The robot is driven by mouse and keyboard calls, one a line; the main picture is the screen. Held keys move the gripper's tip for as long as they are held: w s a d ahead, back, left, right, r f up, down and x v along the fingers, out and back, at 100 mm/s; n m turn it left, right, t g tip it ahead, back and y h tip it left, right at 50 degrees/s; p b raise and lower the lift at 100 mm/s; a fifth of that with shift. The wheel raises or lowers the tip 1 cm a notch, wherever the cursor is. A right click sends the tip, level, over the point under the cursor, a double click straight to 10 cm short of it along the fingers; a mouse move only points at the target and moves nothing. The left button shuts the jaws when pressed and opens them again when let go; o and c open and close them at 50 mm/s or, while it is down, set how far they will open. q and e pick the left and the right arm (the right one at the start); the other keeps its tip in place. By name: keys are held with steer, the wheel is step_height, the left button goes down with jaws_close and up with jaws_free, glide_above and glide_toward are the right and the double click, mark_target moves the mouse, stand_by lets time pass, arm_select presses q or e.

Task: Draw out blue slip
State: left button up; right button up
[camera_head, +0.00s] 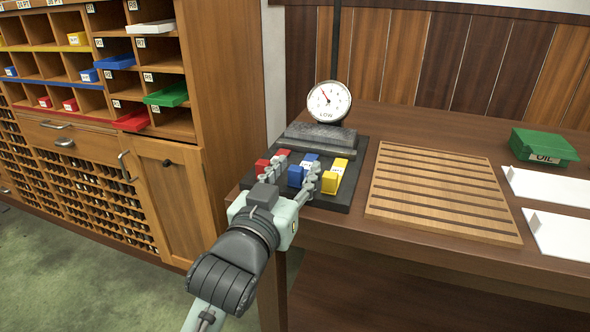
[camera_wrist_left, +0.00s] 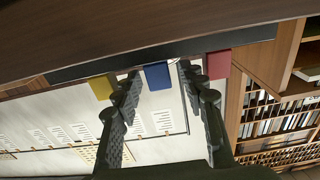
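A blue block (camera_head: 295,176) sits between a red block (camera_head: 262,166) and a yellow block (camera_head: 331,183) on a dark base (camera_head: 328,206) at the table's left end. I take the blue block as the blue slip. My left gripper (camera_head: 294,178) is open at the base's front, one finger on each side of the blue block. In the left wrist view, the blue block (camera_wrist_left: 157,76) shows between the fingertips (camera_wrist_left: 160,82), with yellow (camera_wrist_left: 101,87) and red (camera_wrist_left: 218,64) outside them. I cannot tell whether the fingers touch it. My right gripper is not in view.
A gauge (camera_head: 329,101) stands behind the base. A slatted wooden board (camera_head: 440,197), a green box (camera_head: 543,146) and white trays (camera_head: 560,238) lie to the right. A cabinet (camera_head: 225,75) with coloured trays stands left; a blue tray (camera_head: 113,62) is in it.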

arm_select(q)
steer(key=v, duration=0.7)
steer(key=shift+s, duration=0.2)
